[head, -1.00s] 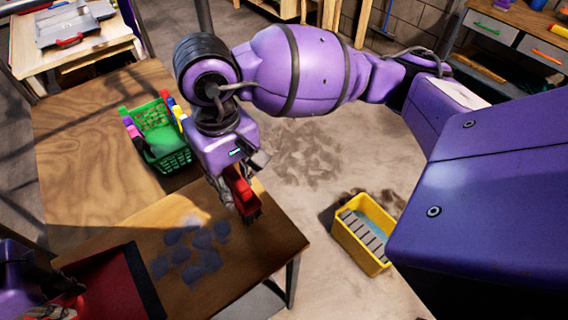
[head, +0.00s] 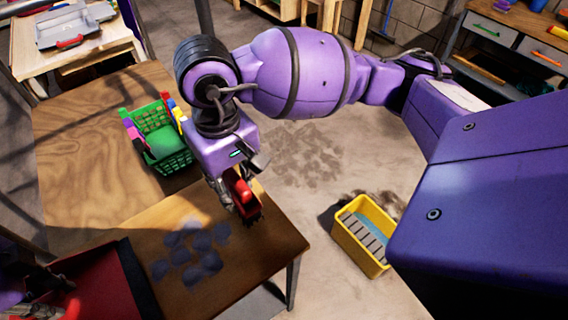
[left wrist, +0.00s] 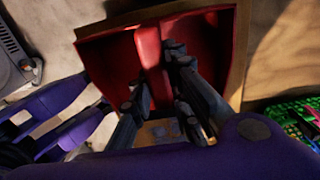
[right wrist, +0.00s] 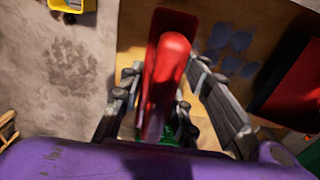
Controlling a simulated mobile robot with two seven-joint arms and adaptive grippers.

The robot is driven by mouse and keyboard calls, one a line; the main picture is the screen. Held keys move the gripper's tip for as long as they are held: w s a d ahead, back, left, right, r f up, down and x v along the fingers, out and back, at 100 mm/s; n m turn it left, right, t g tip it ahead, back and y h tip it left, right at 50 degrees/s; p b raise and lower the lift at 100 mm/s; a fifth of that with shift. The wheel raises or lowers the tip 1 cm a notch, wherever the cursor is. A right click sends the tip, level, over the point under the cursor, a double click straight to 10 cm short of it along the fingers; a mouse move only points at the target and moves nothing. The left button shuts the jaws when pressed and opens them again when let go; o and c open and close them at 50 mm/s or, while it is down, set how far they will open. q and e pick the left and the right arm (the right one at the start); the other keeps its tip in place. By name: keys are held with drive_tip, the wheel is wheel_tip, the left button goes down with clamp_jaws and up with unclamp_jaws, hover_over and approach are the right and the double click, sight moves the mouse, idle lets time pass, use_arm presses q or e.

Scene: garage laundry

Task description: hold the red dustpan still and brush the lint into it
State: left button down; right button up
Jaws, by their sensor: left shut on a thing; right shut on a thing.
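The red dustpan (head: 95,285) with a dark front lip lies at the near left of the wooden table. My left gripper (head: 48,292) is shut on its red handle, which the left wrist view shows between the fingers (left wrist: 152,65). Grey-blue lint clumps (head: 188,254) lie loose on the table, to the right of the dustpan. My right gripper (head: 236,192) is shut on the red handle of the brush (right wrist: 170,60), near the table's right edge beyond the lint. The bristles are mostly hidden; I cannot tell whether they touch the table.
A green basket (head: 168,150) with colourful items stands farther back on the table (head: 75,150). A yellow bin (head: 362,236) stands on the floor to the right. A grey tray-like item (head: 68,28) rests on a bench at the back left.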

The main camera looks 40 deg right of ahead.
sight(77, 311)
use_arm(q)
drive_tip(key=shift+f, duration=0.2)
idle(0.3)
drive_tip(key=shift+f, duration=1.2)
drive_tip(key=shift+f, duration=0.1)
drive_tip(key=c, duration=1.6)
unclamp_jaws()
clamp_jaws()
